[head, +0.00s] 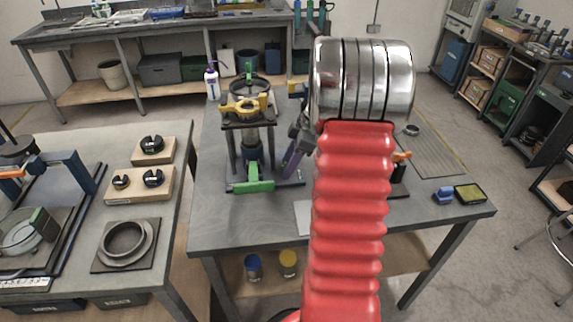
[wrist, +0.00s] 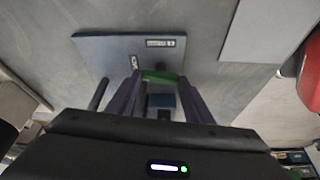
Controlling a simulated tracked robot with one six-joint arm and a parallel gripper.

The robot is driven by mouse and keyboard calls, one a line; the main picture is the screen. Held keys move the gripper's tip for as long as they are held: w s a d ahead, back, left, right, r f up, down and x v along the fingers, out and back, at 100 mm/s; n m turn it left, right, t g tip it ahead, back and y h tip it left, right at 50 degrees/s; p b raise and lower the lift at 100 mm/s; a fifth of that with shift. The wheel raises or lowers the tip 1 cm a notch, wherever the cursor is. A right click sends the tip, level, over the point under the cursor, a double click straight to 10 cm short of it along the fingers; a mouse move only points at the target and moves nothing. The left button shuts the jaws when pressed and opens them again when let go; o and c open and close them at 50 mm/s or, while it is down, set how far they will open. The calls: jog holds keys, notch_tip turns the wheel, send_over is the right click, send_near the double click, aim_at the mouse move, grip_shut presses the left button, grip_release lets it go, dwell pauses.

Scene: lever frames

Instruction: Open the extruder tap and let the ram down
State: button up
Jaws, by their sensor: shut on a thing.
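The extruder (head: 249,130) stands on the middle table, with a dark wheel on top, a yellow hub, dark columns and a blue lower body. A green handle (head: 252,186) shows low at its front. My gripper (head: 288,168) is beside the extruder's right side, left of my red arm, its purple fingers pointing down. In the wrist view the fingers are shut on a green bar (wrist: 160,77) above a dark labelled plate (wrist: 112,47). A blue block (wrist: 161,102) shows between the fingers. The head view does not show clearly the contact, and my arm hides part of the table.
A device with an orange lever (head: 401,156) stands right of my arm, partly hidden. A blue block (head: 443,195) and a yellow-green pad (head: 469,193) lie near the right edge. A white sheet (head: 302,216) lies at the front. The table's front left is clear.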

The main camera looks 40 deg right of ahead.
jog(key=shift+w+d+n+g, duration=0.15)
jog(key=shift+n+g, duration=0.15)
jog(key=shift+n, duration=0.5)
jog(key=o, duration=0.8)
jog(key=shift+d, duration=0.1)
jog(key=shift+c, duration=0.2)
jog(key=o, duration=0.3)
jog(key=shift+r, duration=0.1)
jog(key=v, duration=1.3)
jog(key=shift+d+r, duration=0.2)
